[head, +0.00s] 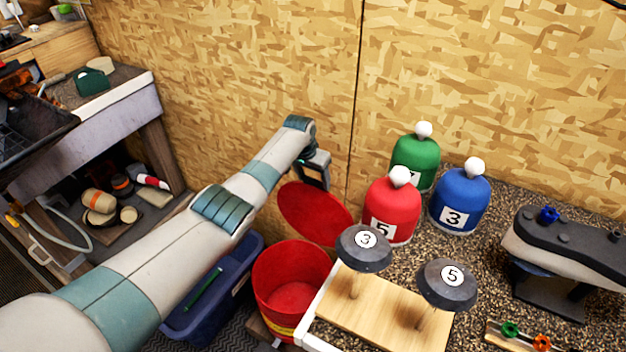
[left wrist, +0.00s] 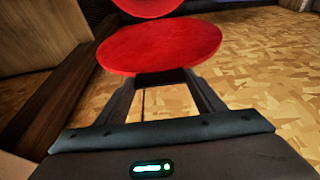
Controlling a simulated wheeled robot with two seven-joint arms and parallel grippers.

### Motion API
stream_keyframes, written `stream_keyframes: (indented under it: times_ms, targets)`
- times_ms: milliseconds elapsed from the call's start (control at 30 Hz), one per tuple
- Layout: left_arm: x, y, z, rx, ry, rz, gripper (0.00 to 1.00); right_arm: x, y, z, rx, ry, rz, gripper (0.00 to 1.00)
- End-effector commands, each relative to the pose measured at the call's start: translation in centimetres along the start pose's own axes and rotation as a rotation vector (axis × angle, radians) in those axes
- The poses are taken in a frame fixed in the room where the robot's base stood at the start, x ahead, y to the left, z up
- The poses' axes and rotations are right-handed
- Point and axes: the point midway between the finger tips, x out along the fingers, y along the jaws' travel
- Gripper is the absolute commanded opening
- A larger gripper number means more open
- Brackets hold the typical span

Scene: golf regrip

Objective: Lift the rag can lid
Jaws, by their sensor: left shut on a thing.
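The red rag can (head: 289,290) stands open on the floor side, left of the counter, and its inside shows empty red. Its round red lid (head: 314,213) is raised and tilted above the can's back rim. My left gripper (head: 313,172) is at the lid's upper edge, in front of the wood wall. In the left wrist view the lid (left wrist: 160,46) lies across the two fingertips of my left gripper (left wrist: 160,78), which is shut on it. Part of the can (left wrist: 147,7) shows beyond the lid. The fingertips are hidden in the head view. My right gripper is not in view.
A blue bin (head: 222,296) stands left of the can. On the right, the speckled counter (head: 400,255) holds red (head: 391,209), green (head: 416,158) and blue (head: 459,200) headcovers and a wooden stand (head: 382,312) with two numbered dark discs. The wall is close behind my left gripper.

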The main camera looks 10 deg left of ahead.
Motion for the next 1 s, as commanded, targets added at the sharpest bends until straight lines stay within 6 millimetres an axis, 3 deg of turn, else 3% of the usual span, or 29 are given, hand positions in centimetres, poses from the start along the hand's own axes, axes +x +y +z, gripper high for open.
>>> stream_keyframes:
  times_ms: [167,200,267,733,1000]
  targets:
    - [-0.1,0.0,-0.1,0.0,0.003,0.0,0.22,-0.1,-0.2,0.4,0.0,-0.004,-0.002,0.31]
    - [-0.1,0.0,-0.1,0.0,0.002,0.0,0.67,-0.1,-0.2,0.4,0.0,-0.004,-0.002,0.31]
    - [-0.1,0.0,-0.1,0.0,0.002,0.0,0.81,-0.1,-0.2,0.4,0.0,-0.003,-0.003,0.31]
    - [-0.4,0.0,0.0,-0.001,-0.001,0.001,0.81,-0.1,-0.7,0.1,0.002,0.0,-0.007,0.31]
    - [-2.1,0.0,-0.1,0.0,0.001,0.002,0.81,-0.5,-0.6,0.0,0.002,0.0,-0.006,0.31]
